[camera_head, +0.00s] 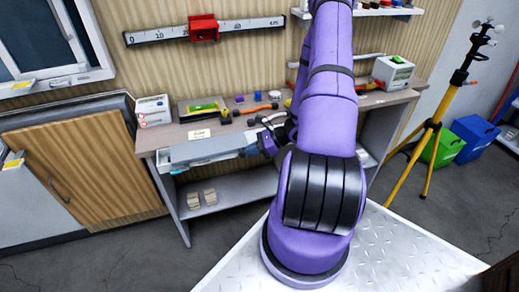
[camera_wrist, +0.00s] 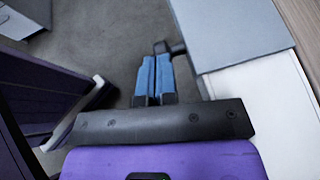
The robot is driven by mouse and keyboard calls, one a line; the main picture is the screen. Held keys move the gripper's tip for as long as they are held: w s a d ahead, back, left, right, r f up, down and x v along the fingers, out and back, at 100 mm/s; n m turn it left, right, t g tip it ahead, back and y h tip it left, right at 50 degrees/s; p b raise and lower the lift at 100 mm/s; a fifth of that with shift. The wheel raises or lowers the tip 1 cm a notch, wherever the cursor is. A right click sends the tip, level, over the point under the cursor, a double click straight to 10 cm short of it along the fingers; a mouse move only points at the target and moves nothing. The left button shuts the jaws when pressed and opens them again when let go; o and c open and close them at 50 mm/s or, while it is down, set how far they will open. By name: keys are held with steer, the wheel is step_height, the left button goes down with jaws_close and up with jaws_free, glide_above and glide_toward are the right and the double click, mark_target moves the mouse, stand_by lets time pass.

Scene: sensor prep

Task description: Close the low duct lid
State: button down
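A long pale grey duct (camera_head: 205,152) runs along the front edge of the workbench, left of my arm. I take the grey panel along it for the lid, and cannot tell clearly how far it is open. In the wrist view a flat grey panel (camera_wrist: 225,35) lies to the right of my gripper. My gripper (camera_wrist: 155,58) has its blue fingers together, with only a thin dark line between them. A small dark piece (camera_wrist: 177,47) sits at the fingertips, near the panel's edge; I cannot tell whether they touch. In the head view my gripper (camera_head: 251,150) is at the duct's right end.
The workbench top (camera_head: 180,133) holds small tools and a boxed device (camera_head: 393,72). A lower shelf (camera_head: 230,187) carries small blocks. A wooden cabinet door (camera_head: 85,165) is at left. A yellow tripod (camera_head: 432,130) and bins (camera_head: 440,147) stand at right. Grey floor is free at front left.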

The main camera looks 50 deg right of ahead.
steer(key=w+a, duration=0.2)
steer(key=a, duration=0.1)
steer(key=w+a, duration=0.1)
steer(key=a, duration=0.1)
steer(key=shift+a, duration=0.1)
steer(key=shift+r, duration=0.1)
steer(key=shift+s+d+r, duration=0.25)
steer(key=shift+d, duration=0.15)
steer(key=v, duration=1.3)
steer(key=shift+s+d, duration=0.2)
steer(key=shift+d, duration=0.1)
steer(key=shift+f, duration=0.1)
